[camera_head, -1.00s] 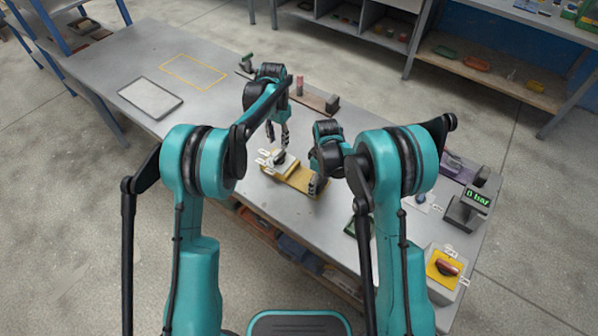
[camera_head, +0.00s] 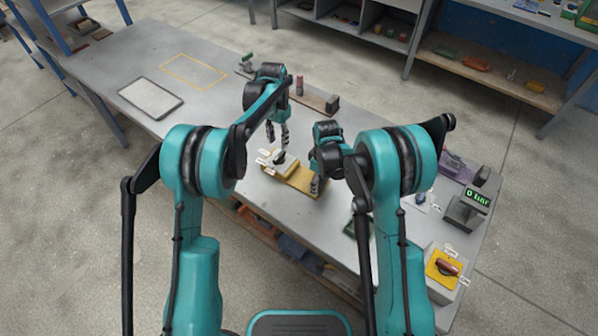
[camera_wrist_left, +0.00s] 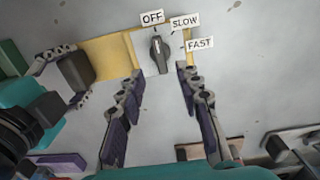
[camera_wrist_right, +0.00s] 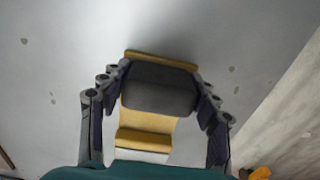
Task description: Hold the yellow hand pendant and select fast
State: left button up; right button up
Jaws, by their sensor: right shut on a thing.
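The yellow hand pendant (camera_head: 302,180) lies on the grey bench in the head view. My right gripper (camera_head: 316,187) is shut on its dark grip (camera_wrist_right: 160,88), with one finger on each side in the right wrist view. In the left wrist view the pendant's dark selector knob (camera_wrist_left: 159,56) stands among the labels OFF (camera_wrist_left: 152,18), SLOW (camera_wrist_left: 185,21) and FAST (camera_wrist_left: 199,43). The knob's light mark looks turned toward OFF. My left gripper (camera_wrist_left: 157,83) is open and empty, its fingertips apart near the knob, not touching it as far as I can see.
A grey box with a green "0 bar" display (camera_head: 466,207) and a yellow switch box (camera_head: 443,270) stand at the bench's right end. A brown board with small parts (camera_head: 315,100) lies behind the grippers. A flat grey tray (camera_head: 150,97) lies left, with free bench around it.

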aim_at(279, 155)
pick_arm(q)
jog(key=shift+s+a+r+t+h, duration=0.25)
jog(key=shift+s+a+t+h, duration=0.05)
jog(key=s+a+r+t+h, duration=0.2)
jog(key=s+r+t, duration=0.1)
jog(key=s, duration=0.1)
jog(key=x, duration=1.2)
jog(key=shift+w+a, duration=0.2)
grip_shut()
